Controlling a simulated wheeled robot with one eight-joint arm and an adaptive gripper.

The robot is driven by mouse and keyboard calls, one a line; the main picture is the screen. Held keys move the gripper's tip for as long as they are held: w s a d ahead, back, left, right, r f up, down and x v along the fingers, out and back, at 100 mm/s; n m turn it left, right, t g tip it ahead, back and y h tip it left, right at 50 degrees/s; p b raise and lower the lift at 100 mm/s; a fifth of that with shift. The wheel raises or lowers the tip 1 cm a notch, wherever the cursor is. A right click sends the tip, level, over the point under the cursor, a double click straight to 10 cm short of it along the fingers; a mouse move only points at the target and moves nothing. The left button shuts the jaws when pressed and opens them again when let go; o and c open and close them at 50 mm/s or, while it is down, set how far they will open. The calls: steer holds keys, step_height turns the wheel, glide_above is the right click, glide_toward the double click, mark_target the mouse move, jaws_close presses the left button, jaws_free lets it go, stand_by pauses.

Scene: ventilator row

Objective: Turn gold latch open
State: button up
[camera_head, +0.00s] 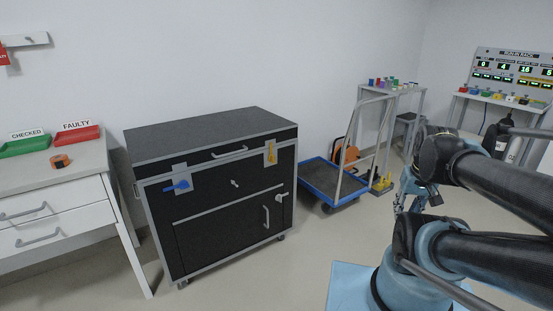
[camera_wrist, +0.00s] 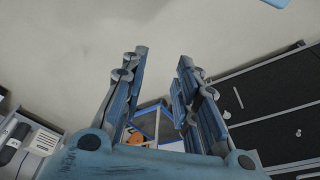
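The gold latch (camera_head: 270,153) sits upright on a plate at the upper right of the black cabinet's (camera_head: 225,225) front, across the lid seam. A blue latch (camera_head: 178,186) lies sideways at the upper left of the same front. My gripper (camera_head: 413,193) hangs to the right of the cabinet, well apart from it, partly hidden by my arm. In the wrist view my gripper (camera_wrist: 163,58) has its two fingers spread with nothing between the tips. The cabinet front (camera_wrist: 275,120) shows tilted at the right there; I cannot make out the gold latch in that view.
A blue platform trolley (camera_head: 332,183) stands right of the cabinet, near an orange reel (camera_head: 347,154). A white desk (camera_head: 60,205) with red (camera_head: 76,137) and green (camera_head: 26,146) trays is at left. Floor in front of the cabinet is clear.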

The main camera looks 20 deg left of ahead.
steer(key=w+a+r+n+t+y, duration=0.1)
steer(key=w+a+n+t+y, duration=0.15)
steer(key=w+a, duration=0.75)
steer(key=w+a+r+n+t+y, duration=0.1)
steer(key=w+a+r+n+y, duration=0.15)
steer(key=w+a, duration=0.7)
steer(key=w+a+f+n+t+y, duration=0.1)
steer(key=w+a+f, duration=0.3)
steer(key=w+a, duration=0.3)
steer(key=w+a+f+n+y, duration=0.2)
steer(key=w+a+f, duration=0.2)
steer(key=a, duration=1)
steer(key=w+a+f+n+t+y, duration=0.1)
steer(key=w+a+f, duration=0.3)
steer(key=w+a, duration=0.6)
steer(key=shift+a+t+y, duration=0.25)
steer(key=shift+t+y, duration=0.1)
steer(key=shift+y, duration=0.25)
steer(key=shift+s, duration=0.1)
steer(key=shift+c, duration=0.3)
steer(key=shift+a, duration=0.1)
jaws_close()
